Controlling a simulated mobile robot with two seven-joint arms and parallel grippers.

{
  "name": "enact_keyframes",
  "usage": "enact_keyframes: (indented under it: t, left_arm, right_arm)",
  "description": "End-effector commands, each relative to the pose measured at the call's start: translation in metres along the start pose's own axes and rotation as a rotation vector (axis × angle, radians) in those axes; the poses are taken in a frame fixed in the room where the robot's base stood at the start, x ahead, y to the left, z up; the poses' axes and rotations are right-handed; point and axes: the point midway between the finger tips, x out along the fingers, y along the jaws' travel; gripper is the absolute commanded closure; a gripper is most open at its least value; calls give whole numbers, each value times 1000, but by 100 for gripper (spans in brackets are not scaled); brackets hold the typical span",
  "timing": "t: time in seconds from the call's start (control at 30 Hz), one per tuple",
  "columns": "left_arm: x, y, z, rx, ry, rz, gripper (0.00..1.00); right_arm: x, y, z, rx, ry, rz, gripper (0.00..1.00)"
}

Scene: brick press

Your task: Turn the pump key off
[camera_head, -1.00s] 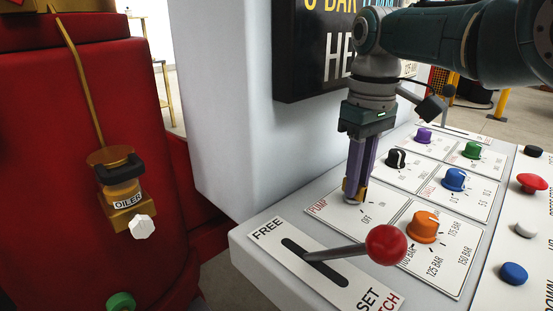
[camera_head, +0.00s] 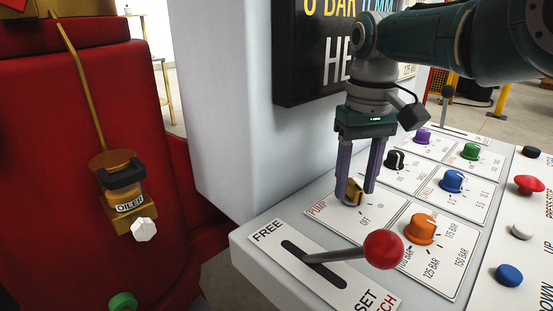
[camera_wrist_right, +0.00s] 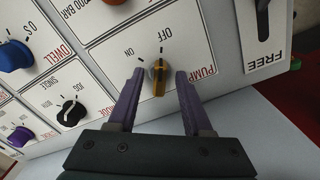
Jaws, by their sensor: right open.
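The pump key (camera_head: 354,190) is a small yellow key in a silver lock on the PUMP plate (camera_head: 330,206), which has OFF and ON marks. In the right wrist view the key (camera_wrist_right: 158,80) stands nearly upright in the picture, its upper end towards the OFF mark. My right gripper (camera_head: 358,191) is open, with its purple fingers on either side of the key. In the right wrist view a gap shows between the key and each fingertip of this gripper (camera_wrist_right: 158,75). My left gripper is not in view.
A red-knobbed lever (camera_head: 384,249) stands in front of the key. An orange knob (camera_head: 422,229), a black knob (camera_head: 396,158) and a blue knob (camera_head: 454,180) are nearby on the panel. The dark display (camera_head: 300,55) is behind my right arm.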

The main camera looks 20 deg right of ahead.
Motion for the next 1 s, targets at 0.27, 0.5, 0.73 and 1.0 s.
enact_keyframes:
  t: [0.27,0.5,0.73,1.0]
  left_arm:
    - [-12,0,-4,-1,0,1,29]
    - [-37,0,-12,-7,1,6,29]
    - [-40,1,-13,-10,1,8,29]
    - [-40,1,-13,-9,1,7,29]
  right_arm:
    - [-15,0,0,-1,0,0,50]
    - [-63,0,-1,0,3,0,50]
    - [-93,0,0,0,2,0,50]
    - [-100,0,0,0,0,0,50]
